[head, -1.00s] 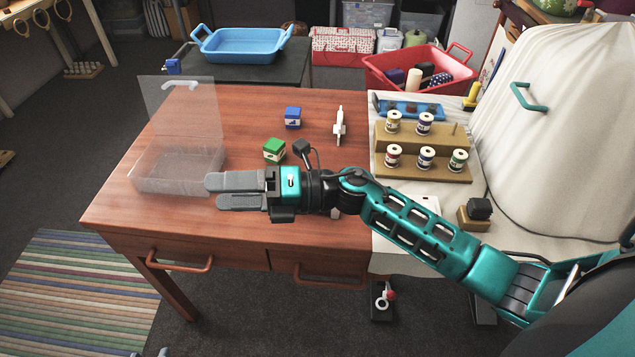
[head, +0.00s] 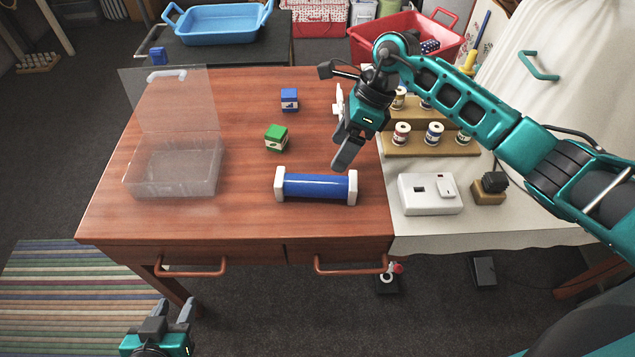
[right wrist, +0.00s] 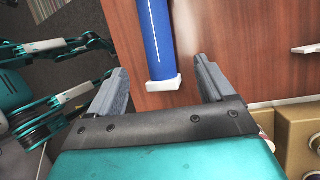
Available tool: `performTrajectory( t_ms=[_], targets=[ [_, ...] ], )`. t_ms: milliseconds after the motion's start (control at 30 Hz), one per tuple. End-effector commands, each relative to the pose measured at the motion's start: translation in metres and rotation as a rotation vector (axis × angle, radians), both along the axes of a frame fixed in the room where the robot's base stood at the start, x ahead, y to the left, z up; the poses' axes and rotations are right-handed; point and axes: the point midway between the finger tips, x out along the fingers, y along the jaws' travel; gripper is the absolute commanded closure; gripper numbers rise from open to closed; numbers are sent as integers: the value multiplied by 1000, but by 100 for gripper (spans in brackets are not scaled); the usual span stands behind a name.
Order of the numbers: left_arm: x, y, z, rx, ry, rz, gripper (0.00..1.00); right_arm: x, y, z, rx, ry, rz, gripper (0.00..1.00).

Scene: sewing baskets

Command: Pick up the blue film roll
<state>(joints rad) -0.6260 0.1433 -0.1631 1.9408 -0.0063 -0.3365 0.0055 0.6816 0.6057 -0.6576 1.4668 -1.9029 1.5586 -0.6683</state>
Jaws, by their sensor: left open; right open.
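The blue film roll (head: 316,187) lies on its side on the wooden table near the front edge, with a white block at each end. My right gripper (head: 348,158) is above the table, just behind the roll's right end, pointing down and apart from it. In the right wrist view the roll (right wrist: 158,40) runs from the top edge down to its white end (right wrist: 164,85), which shows between the open, empty fingers (right wrist: 165,85). My left gripper (head: 174,310) is open and empty, low in front of the table at the bottom left.
A clear open box (head: 172,168) stands at the table's left. A green box (head: 276,138) and a blue box (head: 289,99) sit behind the roll. Thread spools on a wooden rack (head: 430,148) and a white device (head: 430,194) are to the right. The table's front left is clear.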

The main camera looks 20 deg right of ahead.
Motion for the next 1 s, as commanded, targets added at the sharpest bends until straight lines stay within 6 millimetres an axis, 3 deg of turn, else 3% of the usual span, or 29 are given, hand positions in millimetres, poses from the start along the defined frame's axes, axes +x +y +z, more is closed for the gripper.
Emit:
performTrajectory(
  t_ms=[133, 367, 700, 1000],
  targets=[
    [-1, -1, 0, -2, 2, 0, 57, -2, 12, -25, 3, 3, -1, 18],
    [-1, -1, 0, -2, 3, 0, 57, -2, 21, -42, 4, 1, -1, 18],
    [-1, -1, 2, -2, 2, 0, 57, -6, 40, -82, 5, 2, -1, 18],
    [0, 0, 2, -1, 1, 1, 57, -6, 42, -86, 3, 0, -1, 18]
  ],
)
